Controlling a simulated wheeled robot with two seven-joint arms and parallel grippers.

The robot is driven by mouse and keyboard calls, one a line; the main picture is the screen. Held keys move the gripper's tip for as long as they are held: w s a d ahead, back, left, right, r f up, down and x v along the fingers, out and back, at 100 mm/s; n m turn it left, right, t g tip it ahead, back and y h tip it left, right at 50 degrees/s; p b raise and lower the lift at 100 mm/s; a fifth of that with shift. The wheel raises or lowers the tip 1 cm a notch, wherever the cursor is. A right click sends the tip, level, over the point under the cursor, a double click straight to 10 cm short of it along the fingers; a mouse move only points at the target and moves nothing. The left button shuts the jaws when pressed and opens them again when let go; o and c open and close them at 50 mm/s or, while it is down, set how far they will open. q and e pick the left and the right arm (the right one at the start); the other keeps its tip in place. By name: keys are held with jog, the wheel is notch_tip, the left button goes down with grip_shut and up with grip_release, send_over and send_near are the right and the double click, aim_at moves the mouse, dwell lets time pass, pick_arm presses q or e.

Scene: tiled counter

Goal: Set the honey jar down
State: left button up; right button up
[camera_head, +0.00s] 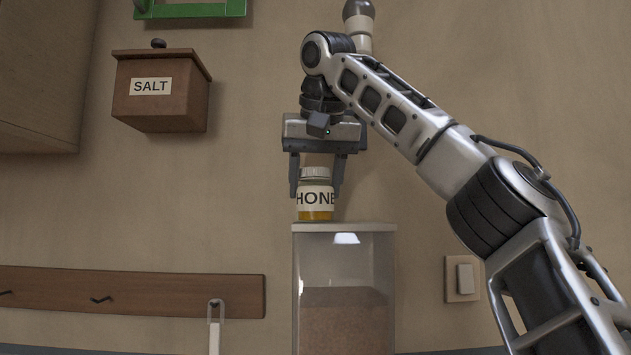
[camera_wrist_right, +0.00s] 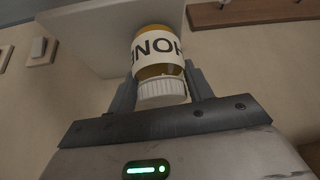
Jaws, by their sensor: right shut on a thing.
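The honey jar (camera_head: 316,196) is upright, with a white lid, a white label and amber contents. It also shows in the right wrist view (camera_wrist_right: 158,55). My right gripper (camera_head: 317,188) points down and is shut on the jar, one finger on each side. The jar's base is at the top of a clear canister (camera_head: 345,228) with a pale lid and brown contents; I cannot tell whether it touches the lid. In the right wrist view the pale lid (camera_wrist_right: 95,38) lies just beyond the jar. My left gripper is not in view.
A wooden salt box (camera_head: 160,103) hangs on the wall at the upper left. A wooden hook rail (camera_head: 180,290) runs along the lower left, with a white-handled thing hanging from it. A light switch (camera_head: 462,278) is right of the canister. The lid beside the jar is bare.

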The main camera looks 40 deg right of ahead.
jog(key=shift+d, duration=0.1)
jog(key=o, duration=1.3)
jog(key=shift+r, duration=0.1)
jog(key=v, duration=0.7)
jog(key=shift+s+r, duration=0.2)
